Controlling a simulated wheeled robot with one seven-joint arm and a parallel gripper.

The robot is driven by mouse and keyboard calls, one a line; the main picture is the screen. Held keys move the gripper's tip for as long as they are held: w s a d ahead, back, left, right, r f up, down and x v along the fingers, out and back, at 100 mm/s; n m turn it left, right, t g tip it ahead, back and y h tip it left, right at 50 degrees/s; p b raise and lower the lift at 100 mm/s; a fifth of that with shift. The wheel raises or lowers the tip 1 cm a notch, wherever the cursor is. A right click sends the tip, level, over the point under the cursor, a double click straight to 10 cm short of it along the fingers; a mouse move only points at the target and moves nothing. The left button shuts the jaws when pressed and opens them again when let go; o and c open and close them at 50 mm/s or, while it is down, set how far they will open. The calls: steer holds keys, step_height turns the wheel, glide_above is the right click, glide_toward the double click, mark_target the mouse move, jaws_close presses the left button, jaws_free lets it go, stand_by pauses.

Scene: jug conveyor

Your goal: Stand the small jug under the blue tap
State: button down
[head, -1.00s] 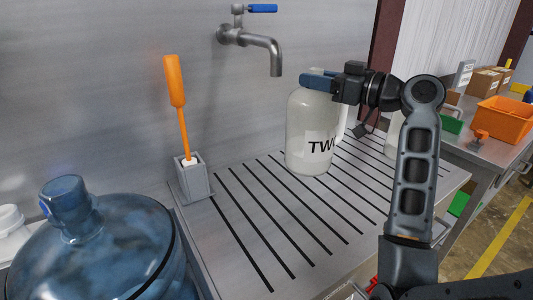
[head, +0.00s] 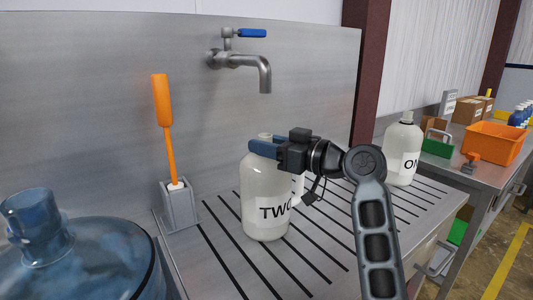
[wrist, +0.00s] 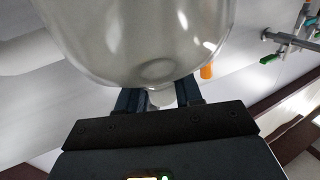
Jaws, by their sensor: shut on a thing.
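My gripper (head: 266,147) is shut on the neck of a white jug marked TWO (head: 262,190), which is upright over the slotted drainboard. I cannot tell whether its base touches the board. The jug's body (wrist: 140,35) fills the top of the wrist view, with the fingers (wrist: 160,98) at its neck. The blue-handled tap (head: 245,60) is on the back wall, its spout above the jug in the picture; the depth gap is unclear. Another white jug, marked ONE (head: 403,150), stands at the drainboard's right. I cannot judge which jug is smaller.
An orange-handled brush (head: 163,105) stands in a grey holder (head: 180,206) left of the jug. A big blue water bottle (head: 85,262) is at front left. The drainboard (head: 225,268) is bare in front. An orange bin (head: 492,143) sits on the right table. A green-handled tap (wrist: 285,42) shows in the wrist view.

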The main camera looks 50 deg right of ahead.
steer(key=shift+r, duration=0.1)
steer(key=shift+f, duration=0.2)
steer(key=c, duration=0.8)
jaws_free()
steer(key=shift+o, duration=0.2)
steer(key=shift+r, duration=0.1)
steer(key=shift+s+r, duration=0.1)
steer(key=s+d+b, duration=0.1)
steer(key=s, duration=1)
steer(key=shift+s+d, duration=0.2)
steer(key=shift+s, duration=0.2)
